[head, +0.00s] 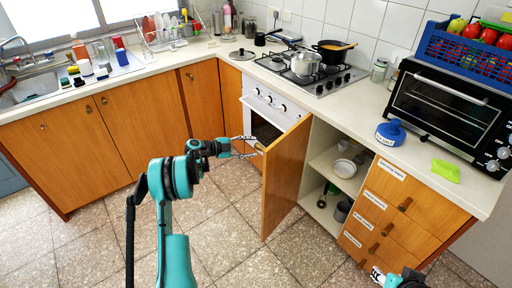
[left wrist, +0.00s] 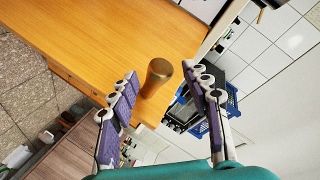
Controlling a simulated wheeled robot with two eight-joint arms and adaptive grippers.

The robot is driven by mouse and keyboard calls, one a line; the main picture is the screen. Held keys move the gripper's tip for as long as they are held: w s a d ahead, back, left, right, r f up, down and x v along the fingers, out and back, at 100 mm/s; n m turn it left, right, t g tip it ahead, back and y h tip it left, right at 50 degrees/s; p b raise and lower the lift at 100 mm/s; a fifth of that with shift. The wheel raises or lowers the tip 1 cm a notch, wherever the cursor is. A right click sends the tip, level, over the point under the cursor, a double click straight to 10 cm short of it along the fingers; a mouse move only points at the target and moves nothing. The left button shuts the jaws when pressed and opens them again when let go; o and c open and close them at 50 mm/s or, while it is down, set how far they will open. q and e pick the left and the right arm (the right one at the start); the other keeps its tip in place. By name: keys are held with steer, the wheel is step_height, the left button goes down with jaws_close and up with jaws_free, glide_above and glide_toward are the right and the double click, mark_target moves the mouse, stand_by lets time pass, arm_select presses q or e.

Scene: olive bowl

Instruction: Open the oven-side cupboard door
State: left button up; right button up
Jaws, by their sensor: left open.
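The wooden cupboard door (head: 285,178), beside the built-in oven (head: 266,130), stands swung well out from its frame. It fills the upper left of the left wrist view (left wrist: 110,35). Its brownish-gold knob (left wrist: 156,76) shows there between and beyond my fingertips. My left gripper (head: 254,146) is open at the door's outer edge, with its fingers spread around the knob's line in the left wrist view (left wrist: 160,85). I see no clear contact with the knob. My right gripper (head: 376,272) shows only in part at the bottom right; its fingers are unclear.
The open cupboard (head: 322,165) shows shelves with white bowls (head: 345,167) and a dark pot (head: 342,211). Labelled drawers (head: 385,215) stand to its right. The counter above holds a hob with pots (head: 306,64) and a toaster oven (head: 440,105). Tiled floor (head: 225,210) lies clear left of the door.

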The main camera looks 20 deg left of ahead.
arm_select(q)
steer(key=v, duration=0.8)
steer(key=shift+s+a, duration=0.25)
steer(key=shift+a, duration=0.05)
steer(key=s+d+r+n+g+y, duration=0.2)
steer(key=s+d+r+n, duration=0.35)
steer(key=d, duration=0.45)
steer(key=s+d+r+n+g+y, duration=0.2)
steer(key=s+d+r+n+y, duration=0.15)
steer(key=s+d+r, duration=0.45)
steer(key=s+d+f+n+y, duration=0.2)
steer(key=s+d+n, duration=0.1)
steer(key=s, duration=0.7)
steer(key=s+d+f+n+y, duration=0.2)
steer(key=s+d+n, duration=0.2)
steer(key=s, duration=0.6)
steer(key=shift+s+d+f+n, duration=0.2)
steer(key=shift+s+f+n, duration=0.2)
steer(key=shift+n, duration=0.7)
